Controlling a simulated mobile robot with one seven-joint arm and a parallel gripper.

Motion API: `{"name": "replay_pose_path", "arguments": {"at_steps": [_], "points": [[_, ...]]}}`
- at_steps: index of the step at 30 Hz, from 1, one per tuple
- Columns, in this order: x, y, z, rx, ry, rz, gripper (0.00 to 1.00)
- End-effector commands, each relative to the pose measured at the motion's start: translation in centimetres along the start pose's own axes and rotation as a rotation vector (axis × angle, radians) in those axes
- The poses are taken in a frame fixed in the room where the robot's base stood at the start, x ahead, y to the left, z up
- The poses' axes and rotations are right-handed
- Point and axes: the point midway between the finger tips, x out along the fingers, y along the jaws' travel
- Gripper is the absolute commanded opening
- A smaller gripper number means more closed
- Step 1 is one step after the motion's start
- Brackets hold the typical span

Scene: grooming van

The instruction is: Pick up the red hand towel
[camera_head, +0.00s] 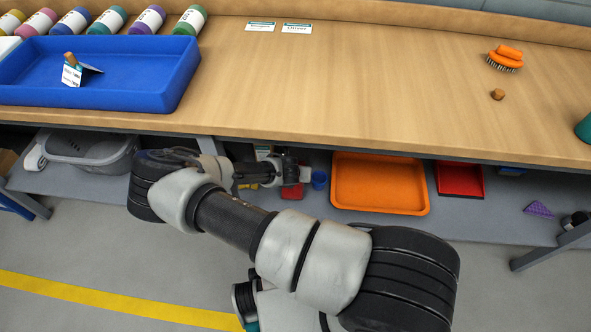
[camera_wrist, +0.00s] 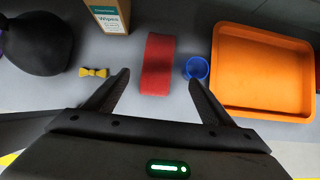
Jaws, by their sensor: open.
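The red hand towel (camera_wrist: 158,64) lies as a flat red strip on the grey lower shelf in the wrist view, straight ahead between my finger lines. In the head view only a small red part of it (camera_head: 292,192) shows beside my arm's end. My gripper (camera_wrist: 157,82) is open and empty, with its two fingers spread wide, one to each side of the towel's near end. I cannot tell the height of the fingers above the shelf. In the head view my arm hides much of the gripper (camera_head: 280,172) under the table edge.
A blue cup (camera_wrist: 196,68) stands close right of the towel, near my right finger. An orange tray (camera_wrist: 262,72) is beyond it. A wipes box (camera_wrist: 108,15), yellow bow (camera_wrist: 95,72) and black rounded object (camera_wrist: 38,42) are left. The tabletop (camera_head: 350,90) overhangs the shelf.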

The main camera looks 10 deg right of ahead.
Motion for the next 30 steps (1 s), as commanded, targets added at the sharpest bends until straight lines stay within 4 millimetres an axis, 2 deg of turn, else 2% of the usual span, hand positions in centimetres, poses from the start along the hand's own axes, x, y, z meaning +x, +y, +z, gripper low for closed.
{"name": "replay_pose_path", "arguments": {"at_steps": [12, 15, 23, 30], "points": [[8.8, -0.1, -0.3, 0.001, 0.001, -0.001, 0.77], [10.5, -0.1, -0.3, 0.001, 0.001, -0.001, 0.77], [12.3, -0.1, -0.2, 0.002, 0.001, -0.002, 0.77], [15.9, 0.2, -0.6, 0.002, 0.0, -0.001, 0.77]]}}
